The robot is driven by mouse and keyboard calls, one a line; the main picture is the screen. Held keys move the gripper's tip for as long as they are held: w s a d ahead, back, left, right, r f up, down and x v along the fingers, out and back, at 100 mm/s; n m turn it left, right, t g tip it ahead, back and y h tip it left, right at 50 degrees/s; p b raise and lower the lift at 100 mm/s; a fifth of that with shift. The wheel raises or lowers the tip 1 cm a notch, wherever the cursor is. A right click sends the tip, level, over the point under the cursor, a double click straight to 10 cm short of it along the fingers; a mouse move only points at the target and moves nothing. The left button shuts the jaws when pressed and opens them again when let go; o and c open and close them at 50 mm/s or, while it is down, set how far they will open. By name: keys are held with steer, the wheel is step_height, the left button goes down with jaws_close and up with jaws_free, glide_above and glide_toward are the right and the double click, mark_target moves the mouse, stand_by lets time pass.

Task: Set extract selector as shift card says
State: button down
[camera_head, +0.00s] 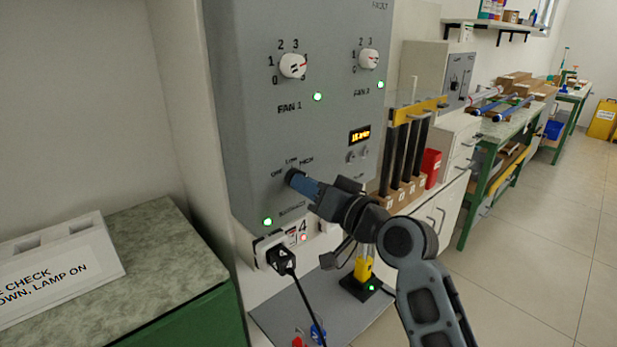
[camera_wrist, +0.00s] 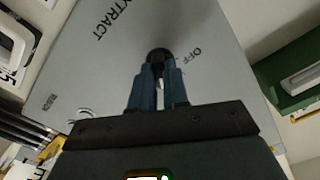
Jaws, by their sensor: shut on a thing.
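The extract selector is a dark knob (camera_head: 290,177) low on the grey control panel (camera_head: 240,100). Marks that look like OFF, LOW and HIGH stand around it. In the wrist view the knob (camera_wrist: 159,53) shows between my fingertips, with the words EXTRACT and OFF on the panel. My gripper (camera_head: 298,182) has its blue fingers shut on the knob; they also show in the wrist view (camera_wrist: 158,75). The fingers hide most of the knob, so I cannot tell where it points. A green lamp (camera_head: 267,221) is lit below it. I see no shift card that I can identify.
Two white dials, FAN 1 (camera_head: 293,65) and FAN 2 (camera_head: 368,59), sit higher on the panel with lit green lamps. A black plug (camera_head: 282,260) with a cable is below. A rack of dark rods (camera_head: 407,150) stands right. A white sign (camera_head: 60,275) lies on the left counter.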

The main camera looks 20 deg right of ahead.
steer(key=shift+m+p, duration=1.65)
steer(key=shift+m, duration=1.15)
steer(key=shift+f, duration=0.1)
steer(key=c, duration=1.1)
jaws_free()
steer(key=shift+b+v, duration=0.65)
steer(key=shift+v, duration=3.3)
